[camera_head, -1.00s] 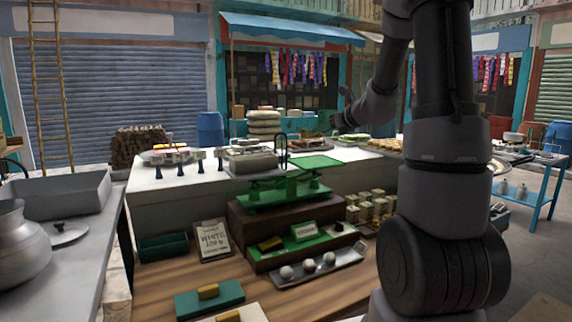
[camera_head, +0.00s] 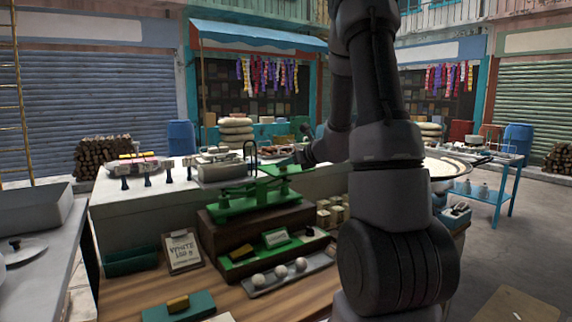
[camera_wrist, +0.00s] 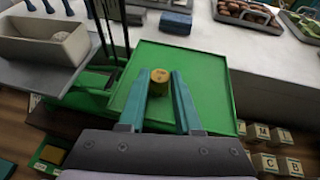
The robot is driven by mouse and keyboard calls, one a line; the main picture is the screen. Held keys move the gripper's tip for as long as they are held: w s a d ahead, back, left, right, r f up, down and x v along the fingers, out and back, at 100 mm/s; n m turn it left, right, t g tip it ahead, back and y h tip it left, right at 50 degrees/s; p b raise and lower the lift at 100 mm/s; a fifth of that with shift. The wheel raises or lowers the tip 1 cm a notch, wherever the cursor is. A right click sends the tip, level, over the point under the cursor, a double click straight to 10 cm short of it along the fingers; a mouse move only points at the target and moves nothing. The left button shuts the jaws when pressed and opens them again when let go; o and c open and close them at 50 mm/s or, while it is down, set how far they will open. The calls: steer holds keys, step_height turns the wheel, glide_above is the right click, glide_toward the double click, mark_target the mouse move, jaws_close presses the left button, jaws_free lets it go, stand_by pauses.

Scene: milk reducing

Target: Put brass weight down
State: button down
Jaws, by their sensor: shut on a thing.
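The brass weight (camera_wrist: 159,77) is a small gold cylinder in the wrist view. My gripper (camera_wrist: 162,84) is shut on it, with a blue-teal finger on each side. The weight is over the flat green right-hand pan (camera_wrist: 200,88) of the balance scale; I cannot tell whether it touches the pan. In the head view, the green balance scale (camera_head: 233,199) stands on a dark wooden box, and my gripper (camera_head: 294,160) is at its right pan. The weight cannot be made out there.
A grey tub (camera_wrist: 45,43) sits on the scale's other side. Lettered blocks (camera_wrist: 274,162) stand below the right pan. In the head view, a tray of white balls (camera_head: 285,274) lies before the box, beside a sign (camera_head: 182,251). The white counter (camera_head: 130,208) is behind.

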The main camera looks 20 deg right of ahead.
steer(key=shift+f, duration=0.1)
steer(key=c, duration=0.6)
jaws_free()
steer(key=v, duration=1.1)
steer(key=s+a+r+n+g+y, duration=0.2)
steer(key=s+a+r+n, duration=0.1)
steer(key=s+a+n, duration=0.3)
steer(key=s+a+r+n+g+y, duration=0.1)
steer(key=s+a+r+n+g, duration=0.25)
steer(key=a+n, duration=0.4)
steer(key=s+r+n+h, duration=0.2)
steer(key=s+n+h, duration=0.3)
steer(key=s+n, duration=0.7)
steer(key=shift+s+a+r+n+h, duration=0.2)
steer(key=shift+s+r+n+h, duration=0.1)
steer(key=shift+n, duration=0.95)
